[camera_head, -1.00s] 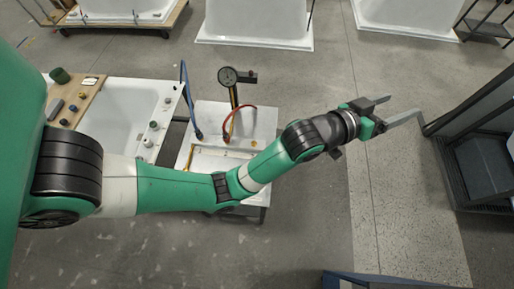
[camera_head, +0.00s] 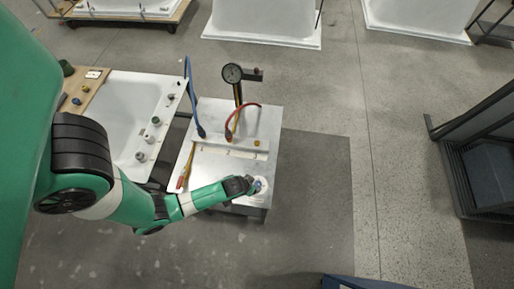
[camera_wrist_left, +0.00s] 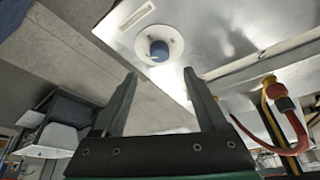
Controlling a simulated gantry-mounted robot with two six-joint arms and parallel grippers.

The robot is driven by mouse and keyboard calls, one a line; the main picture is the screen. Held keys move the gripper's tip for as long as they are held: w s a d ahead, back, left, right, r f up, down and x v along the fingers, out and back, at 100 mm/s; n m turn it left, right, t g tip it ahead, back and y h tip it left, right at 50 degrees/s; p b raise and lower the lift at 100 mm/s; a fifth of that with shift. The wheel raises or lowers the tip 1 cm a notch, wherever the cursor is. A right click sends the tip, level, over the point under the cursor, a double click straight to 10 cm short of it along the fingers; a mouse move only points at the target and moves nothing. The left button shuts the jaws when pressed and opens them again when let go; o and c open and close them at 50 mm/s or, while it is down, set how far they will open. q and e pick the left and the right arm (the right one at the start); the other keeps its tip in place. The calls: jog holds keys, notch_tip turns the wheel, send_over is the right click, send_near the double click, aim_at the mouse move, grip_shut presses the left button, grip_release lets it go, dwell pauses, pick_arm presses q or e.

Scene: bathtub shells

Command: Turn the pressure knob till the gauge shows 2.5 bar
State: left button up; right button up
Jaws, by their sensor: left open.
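The pressure knob (camera_wrist_left: 160,49) is blue and sits in a round white plate on a metal panel, at the top middle of the left wrist view. In the head view the knob's white plate (camera_head: 264,184) shows at the front right corner of the metal stand. My left gripper (camera_wrist_left: 160,76) is open, with nothing between its fingers. Its fingertips point toward the knob, one on each side below it, and appear apart from it. The round dark gauge (camera_head: 232,73) stands on a post behind the stand; its reading is too small to tell. My right gripper is not in view.
The metal stand (camera_head: 212,165) carries a red hose (camera_head: 237,119), which also shows in the left wrist view, and a blue hose (camera_head: 190,90). A white bathtub shell (camera_head: 118,110) is left of it. A dark rack (camera_head: 485,160) stands far right. The floor between is clear.

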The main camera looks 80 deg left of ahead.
aim_at(258, 184)
pick_arm(q)
jog(key=b+x, duration=0.4)
jog(key=x, duration=0.5)
jog(key=shift+w, duration=0.1)
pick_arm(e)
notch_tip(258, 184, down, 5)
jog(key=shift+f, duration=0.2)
pick_arm(q)
grip_shut()
